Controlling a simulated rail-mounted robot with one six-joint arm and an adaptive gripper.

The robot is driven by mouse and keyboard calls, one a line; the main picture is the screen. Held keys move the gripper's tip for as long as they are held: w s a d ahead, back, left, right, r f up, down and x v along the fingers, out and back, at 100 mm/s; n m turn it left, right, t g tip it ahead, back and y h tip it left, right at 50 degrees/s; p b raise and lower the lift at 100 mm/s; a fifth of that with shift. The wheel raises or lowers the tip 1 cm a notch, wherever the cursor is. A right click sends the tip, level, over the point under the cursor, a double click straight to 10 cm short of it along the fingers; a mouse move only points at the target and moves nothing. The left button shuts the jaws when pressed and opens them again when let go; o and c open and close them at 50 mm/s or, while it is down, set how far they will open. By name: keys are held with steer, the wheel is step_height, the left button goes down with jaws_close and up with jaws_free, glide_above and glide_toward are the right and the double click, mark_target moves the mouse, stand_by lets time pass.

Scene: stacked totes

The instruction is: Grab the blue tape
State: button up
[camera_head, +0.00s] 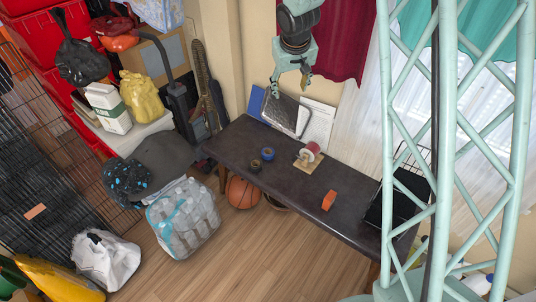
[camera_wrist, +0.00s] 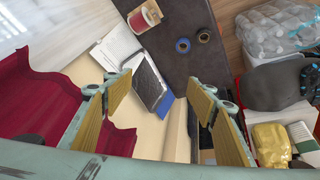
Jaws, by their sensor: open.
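The blue tape (camera_head: 267,154) is a small roll on the dark table (camera_head: 240,140), towards its left half. It also shows in the wrist view (camera_wrist: 183,45), beyond the fingertips. My gripper (camera_head: 291,88) is open and empty, high up by the wall, above and behind the table's back edge. In the wrist view the two yellow-padded fingers of my gripper (camera_wrist: 160,97) stand wide apart, with wall and leaning boards between them. The tape is clear of the gripper, and nothing covers it.
A dark tape roll (camera_head: 255,165) sits close beside the blue tape. A red-and-white spool (camera_head: 308,154) on a wooden base and an orange object (camera_head: 329,200) are further right. A dark framed panel (camera_head: 285,114) and white sheets lean at the wall. A red curtain (camera_head: 335,40) hangs near my gripper.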

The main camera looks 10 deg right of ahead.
steer(key=w+a+f, duration=0.1)
steer(key=w+f, duration=0.2)
steer(key=f, duration=0.9)
steer(key=w+a+f+y+p, duration=0.1)
steer(key=w+f, duration=0.2)
steer(key=f, duration=0.9)
steer(key=w+a+f+n+y+p, duration=0.1)
steer(key=w+f, duration=0.3)
steer(key=f, duration=0.8)
steer(key=shift+a+f, duration=0.4)
steer(key=shift+a, duration=0.2)
steer(key=shift+w+f, duration=0.1)
steer(key=b, duration=0.1)
glide_toward(268, 151)
steer(key=shift+a+f, duration=0.2)
steer(key=shift+f, duration=0.35)
steer(key=shift+a+f, duration=0.2)
steer(key=shift+f, duration=0.4)
steer(key=shift+f, duration=0.1)
steer(key=shift+b+x, duration=0.4)
steer(key=shift+x, duration=2.1)
steer(key=shift+c, duration=0.6)
